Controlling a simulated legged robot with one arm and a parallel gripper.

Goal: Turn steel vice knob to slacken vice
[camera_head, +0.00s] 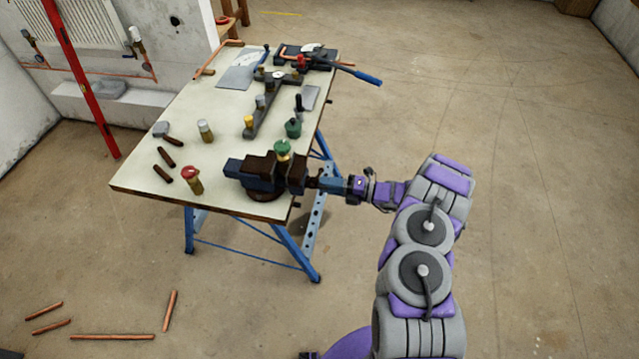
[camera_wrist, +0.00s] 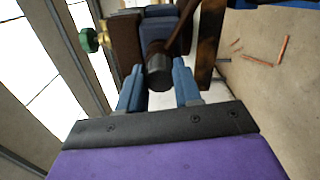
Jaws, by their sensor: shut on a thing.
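The vice (camera_head: 259,171), dark brown and blue, is mounted at the near right corner of the workbench (camera_head: 150,184). A green-capped brass valve (camera_head: 283,150) stands at its jaws; it also shows in the wrist view (camera_wrist: 92,39) at the left. My gripper (camera_head: 320,184) reaches the vice's right end from the right. In the wrist view the dark steel knob (camera_wrist: 158,70) lies between the blue fingers of my gripper (camera_wrist: 157,86), which are shut on it. In the head view the knob is mostly hidden by the fingers.
The bench holds a hammer (camera_head: 167,133), a red-capped valve (camera_head: 191,179), a dark manifold fixture (camera_head: 268,107) and a blue-handled tool (camera_head: 360,76). Copper pipe pieces (camera_head: 112,337) lie on the floor at the lower left. The floor right of the bench is clear.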

